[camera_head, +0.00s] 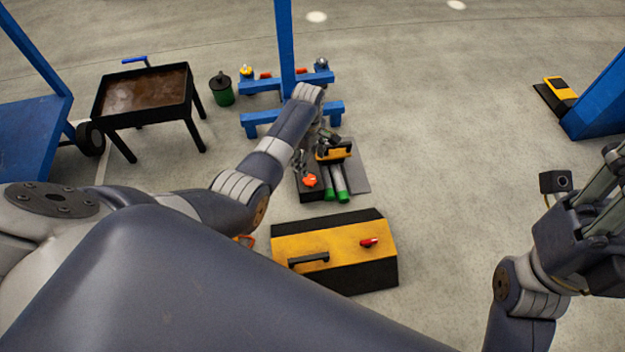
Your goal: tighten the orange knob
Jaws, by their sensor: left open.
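The orange knob (309,180) is small in the head view, near the middle, on the dark near end of a low fixture on the floor. My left arm reaches out from the left, and its wrist bends down beyond the knob. My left gripper (306,158) is small and partly hidden by the arm; it is open, just behind the knob. I cannot tell whether it touches the knob. My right gripper (606,188) is at the right edge, cut off by the frame and away from the knob; its opening is unclear.
Two green-ended cylinders (337,184) and a yellow-black part (334,153) sit beside the knob. A yellow-black toolbox (350,242) stands nearer. Behind are a blue post stand (285,40), a black tray table (140,122) and a green can (221,94).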

